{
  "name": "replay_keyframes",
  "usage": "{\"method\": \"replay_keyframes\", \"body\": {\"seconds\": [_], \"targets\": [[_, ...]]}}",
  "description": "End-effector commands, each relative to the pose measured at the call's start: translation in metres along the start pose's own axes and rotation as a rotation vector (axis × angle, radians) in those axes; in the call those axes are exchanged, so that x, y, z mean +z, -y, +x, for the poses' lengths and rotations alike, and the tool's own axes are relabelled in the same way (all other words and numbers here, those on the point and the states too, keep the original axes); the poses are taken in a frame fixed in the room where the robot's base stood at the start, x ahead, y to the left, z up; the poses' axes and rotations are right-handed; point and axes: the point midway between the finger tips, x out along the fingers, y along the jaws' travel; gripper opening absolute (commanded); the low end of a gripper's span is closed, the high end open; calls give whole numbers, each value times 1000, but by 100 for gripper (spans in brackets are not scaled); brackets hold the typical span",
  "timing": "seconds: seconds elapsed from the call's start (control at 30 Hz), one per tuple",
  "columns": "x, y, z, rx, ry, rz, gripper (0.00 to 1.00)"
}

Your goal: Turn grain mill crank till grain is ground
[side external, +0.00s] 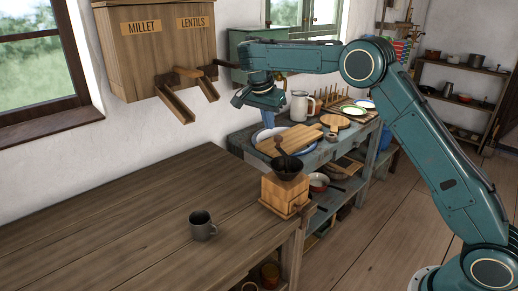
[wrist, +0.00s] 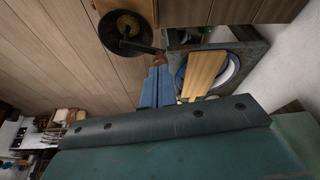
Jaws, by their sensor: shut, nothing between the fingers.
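The grain mill (side external: 284,192) is a light wooden box with a dark hopper (side external: 288,167), standing at the right end of the wooden table. In the wrist view the round black hopper (wrist: 111,35) holds yellowish grain. A dark crank arm (wrist: 140,47) reaches out from it to a brown knob (wrist: 159,60). My gripper (side external: 268,121) is shut and empty, its blue fingers pointing down, above and behind the mill in the side view. In the wrist view its fingertips (wrist: 158,70) appear close to the knob, but the side view shows them apart from the mill.
A grey mug (side external: 202,226) stands on the table (side external: 130,215), which is otherwise largely clear. Behind the mill is a counter with a cutting board (side external: 290,139), plates and a white pitcher (side external: 299,106). A wall dispenser (side external: 155,45) labelled millet and lentils hangs above the table.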

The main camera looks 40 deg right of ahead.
Motion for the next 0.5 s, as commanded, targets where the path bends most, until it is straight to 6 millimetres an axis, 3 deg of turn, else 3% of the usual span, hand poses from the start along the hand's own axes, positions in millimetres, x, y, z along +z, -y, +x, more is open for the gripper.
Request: {"method": "replay_keyframes", "body": {"seconds": [0.5], "targets": [[1, 0, -19, 1, 3, 0, 0]]}}
